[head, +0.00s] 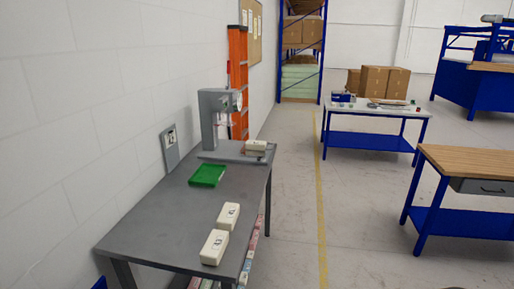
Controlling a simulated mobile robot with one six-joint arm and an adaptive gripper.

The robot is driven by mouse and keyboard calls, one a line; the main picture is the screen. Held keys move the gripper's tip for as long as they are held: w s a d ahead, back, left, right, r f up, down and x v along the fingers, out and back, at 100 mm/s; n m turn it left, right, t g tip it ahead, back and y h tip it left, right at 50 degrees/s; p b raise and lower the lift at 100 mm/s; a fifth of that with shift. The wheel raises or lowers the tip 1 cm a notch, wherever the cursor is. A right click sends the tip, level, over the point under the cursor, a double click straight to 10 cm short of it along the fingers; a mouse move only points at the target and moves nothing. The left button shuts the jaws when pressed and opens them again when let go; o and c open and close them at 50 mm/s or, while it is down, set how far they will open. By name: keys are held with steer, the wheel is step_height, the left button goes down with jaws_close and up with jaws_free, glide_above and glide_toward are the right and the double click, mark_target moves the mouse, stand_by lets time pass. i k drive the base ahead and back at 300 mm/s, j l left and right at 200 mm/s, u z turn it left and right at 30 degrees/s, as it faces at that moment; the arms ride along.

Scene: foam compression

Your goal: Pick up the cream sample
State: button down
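Two cream blocks with dark markings lie on the grey table near its front right edge. The nearer cream block (214,246) is close to the table's corner, and the second cream block (228,217) lies just behind it. I cannot tell from the markings which one is the cream sample. My gripper is not in view.
The grey table (155,222) stands along the left wall. A green tray (207,175) lies mid-table, before a grey press (211,122) with a dial. An orange ladder (238,80) leans behind. Open floor lies right of the table, before a wooden-topped bench (465,160).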

mark_target(252, 146)
steer(key=i+l+u, duration=0.15)
steer(key=l, duration=0.25)
steer(key=i+l+u, duration=0.15)
steer(key=i+l, duration=0.15)
steer(key=l, duration=0.15)
steer(key=i+l+u, duration=0.1)
steer(key=l, duration=0.3)
steer(key=i+l+u, duration=0.15)
steer(key=l, duration=0.35)
steer(key=i+l+u, duration=0.15)
steer(key=l, duration=0.3)
steer(key=i+l+u, duration=0.15)
steer(key=l, duration=0.35)
steer(key=i+l+u, duration=0.1)
steer(key=l, duration=0.4)
